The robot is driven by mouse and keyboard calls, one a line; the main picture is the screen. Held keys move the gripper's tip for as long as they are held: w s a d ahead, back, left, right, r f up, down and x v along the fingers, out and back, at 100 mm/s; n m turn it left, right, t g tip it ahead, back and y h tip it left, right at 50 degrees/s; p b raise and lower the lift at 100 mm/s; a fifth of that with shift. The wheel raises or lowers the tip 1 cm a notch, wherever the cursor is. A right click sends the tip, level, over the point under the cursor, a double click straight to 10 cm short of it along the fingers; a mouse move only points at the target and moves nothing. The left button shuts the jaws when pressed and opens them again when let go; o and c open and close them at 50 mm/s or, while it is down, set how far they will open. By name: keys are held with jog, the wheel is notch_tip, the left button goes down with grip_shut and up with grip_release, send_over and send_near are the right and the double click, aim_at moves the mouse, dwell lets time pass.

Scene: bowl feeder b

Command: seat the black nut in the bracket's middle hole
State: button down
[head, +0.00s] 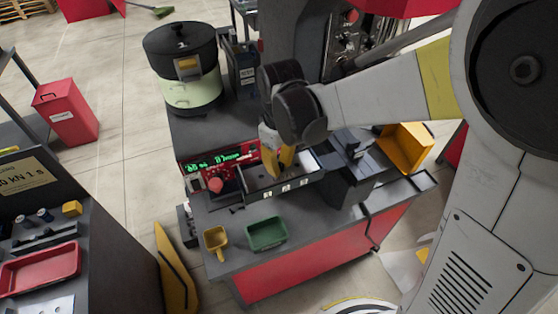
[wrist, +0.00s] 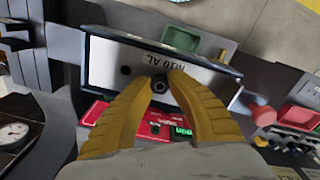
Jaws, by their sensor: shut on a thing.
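My gripper (wrist: 160,86) has two yellow fingers, shut on the black nut (wrist: 160,84) at their tips. The bracket (wrist: 104,62) appears to be the pale metal plate marked "M10 AL", lying in a dark-walled tray. One dark hole shows left of the nut. The nut appears over the plate's near edge; I cannot tell its height or whether it touches. The fingers hide part of the plate, and the middle hole cannot be made out clearly. In the head view my gripper (head: 284,170) points down into the tray, and the nut is too small to tell.
A green bin (head: 266,234) and a yellow scoop (head: 216,240) lie on the bench front. A red control panel (head: 222,168) is left of the tray. A bowl feeder (head: 186,68) stands behind. A dark block (head: 345,180) and an orange bin (head: 406,148) are at the right.

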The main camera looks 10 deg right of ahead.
jog(key=shift+f, duration=0.1)
jog(key=c, duration=1.3)
grip_release()
notch_tip(320, 180, up, 12)
jog(key=shift+r, duration=0.1)
